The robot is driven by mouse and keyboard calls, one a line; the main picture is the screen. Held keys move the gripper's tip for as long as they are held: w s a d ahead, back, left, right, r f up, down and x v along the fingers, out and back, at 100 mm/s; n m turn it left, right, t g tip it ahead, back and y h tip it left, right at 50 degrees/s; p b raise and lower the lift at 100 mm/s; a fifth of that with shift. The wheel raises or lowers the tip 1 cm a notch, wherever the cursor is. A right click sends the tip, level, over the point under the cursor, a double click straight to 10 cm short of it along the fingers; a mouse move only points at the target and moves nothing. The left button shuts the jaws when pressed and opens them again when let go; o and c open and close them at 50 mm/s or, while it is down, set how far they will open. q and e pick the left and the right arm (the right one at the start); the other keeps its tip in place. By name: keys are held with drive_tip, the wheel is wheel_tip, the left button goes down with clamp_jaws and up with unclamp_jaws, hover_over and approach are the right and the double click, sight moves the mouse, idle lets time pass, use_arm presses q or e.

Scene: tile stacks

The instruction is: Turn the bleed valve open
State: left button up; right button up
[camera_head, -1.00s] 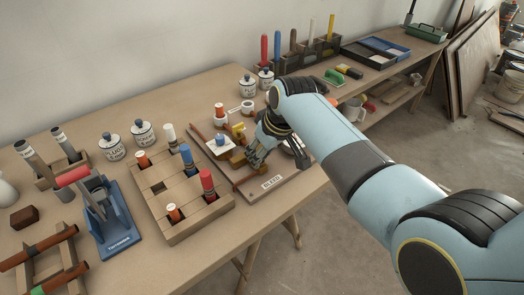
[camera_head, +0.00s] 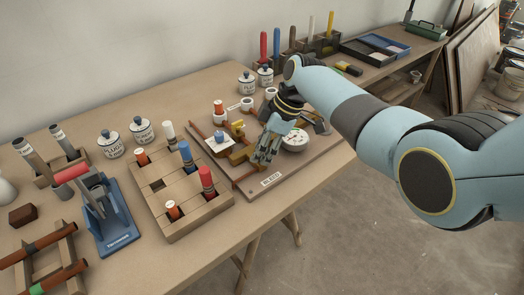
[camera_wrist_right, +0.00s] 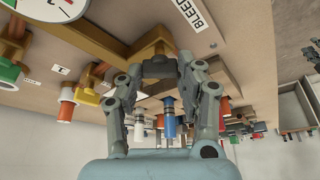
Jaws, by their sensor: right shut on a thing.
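The bleed valve sits on a wooden board (camera_head: 220,165) beside the label BLEED (camera_head: 271,180), on brass pipework (camera_head: 243,157). My right gripper (camera_head: 264,158) is over the front of this pipework, fingers pointing down. In the right wrist view, my right gripper (camera_wrist_right: 161,66) has its fingertips closed in at the end of the brass pipe (camera_wrist_right: 98,42), near the BLEED label (camera_wrist_right: 194,12). The white gauge (camera_head: 295,140) stands right of the gripper. My left gripper is not in view.
A wooden block (camera_head: 190,212) with red, blue and white-topped pieces stands left of the board. A blue stand (camera_head: 118,235) is farther left. White jars (camera_head: 141,131) stand behind. The table's front edge is close to the board.

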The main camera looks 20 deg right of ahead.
drive_tip(key=n+g+b, duration=0.1)
drive_tip(key=n, duration=0.1)
drive_tip(key=n+b, duration=0.2)
drive_tip(key=shift+w+f+g, duration=0.15)
drive_tip(key=shift+g, duration=0.25)
drive_tip(key=shift+n+g+b, duration=0.5)
drive_tip(key=shift+n+b, duration=0.55)
drive_tip(key=shift+n, duration=0.65)
drive_tip(key=o, duration=1.2)
drive_tip(key=shift+c, duration=0.2)
drive_tip(key=v, duration=1.2)
